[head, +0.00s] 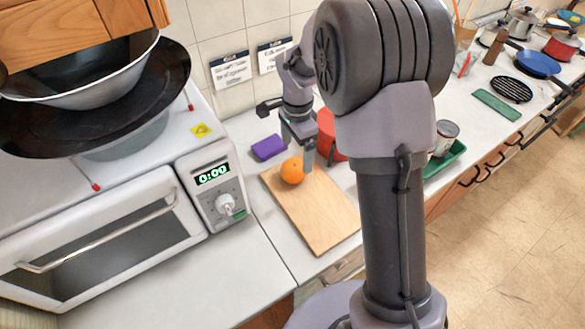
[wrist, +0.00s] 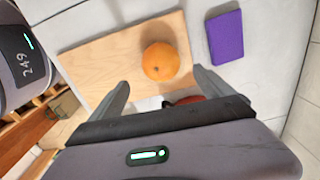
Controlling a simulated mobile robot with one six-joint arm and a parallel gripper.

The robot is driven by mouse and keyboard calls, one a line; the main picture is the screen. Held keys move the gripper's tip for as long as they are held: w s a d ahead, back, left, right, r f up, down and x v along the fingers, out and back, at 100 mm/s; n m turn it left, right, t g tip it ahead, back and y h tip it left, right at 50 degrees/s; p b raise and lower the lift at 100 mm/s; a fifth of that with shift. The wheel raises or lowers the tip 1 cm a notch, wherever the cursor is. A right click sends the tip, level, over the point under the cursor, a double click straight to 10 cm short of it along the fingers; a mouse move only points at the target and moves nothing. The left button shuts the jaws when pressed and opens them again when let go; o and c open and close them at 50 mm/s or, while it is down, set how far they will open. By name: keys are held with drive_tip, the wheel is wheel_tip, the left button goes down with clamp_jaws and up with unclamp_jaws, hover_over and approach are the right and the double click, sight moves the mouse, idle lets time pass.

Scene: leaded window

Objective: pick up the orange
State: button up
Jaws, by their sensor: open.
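The orange (head: 293,169) sits on a light wooden cutting board (head: 318,217), near the board's far left part. In the wrist view the orange (wrist: 160,61) lies ahead of my gripper (wrist: 161,90), roughly midway between the two spread fingers. My gripper is open and empty. In the head view my gripper (head: 306,160) is just right of the orange, pointing down over the board. Whether a finger touches the orange cannot be told from the head view.
A purple block (head: 268,148) lies just beyond the board. A red pot (head: 328,135) stands behind, partly hidden by my arm. A white microwave (head: 120,215) with bowls on top stands left. A can (head: 445,137) and green tray (head: 446,160) are at right.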

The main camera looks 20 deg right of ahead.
sight(294, 162)
wheel_tip(294, 162, down, 3)
drive_tip(key=shift+r, duration=0.1)
drive_tip(key=f, duration=0.1)
drive_tip(key=f+b, duration=0.1)
drive_tip(key=f, duration=0.1)
drive_tip(key=f+b, duration=0.1)
drive_tip(key=f, duration=0.1)
drive_tip(key=shift+w+a+f, duration=0.1)
drive_tip(key=shift+a+f, duration=0.1)
drive_tip(key=shift+a, duration=0.2)
drive_tip(key=shift+r, duration=0.15)
drive_tip(key=shift+c, duration=1)
drive_tip(key=c, duration=1.4)
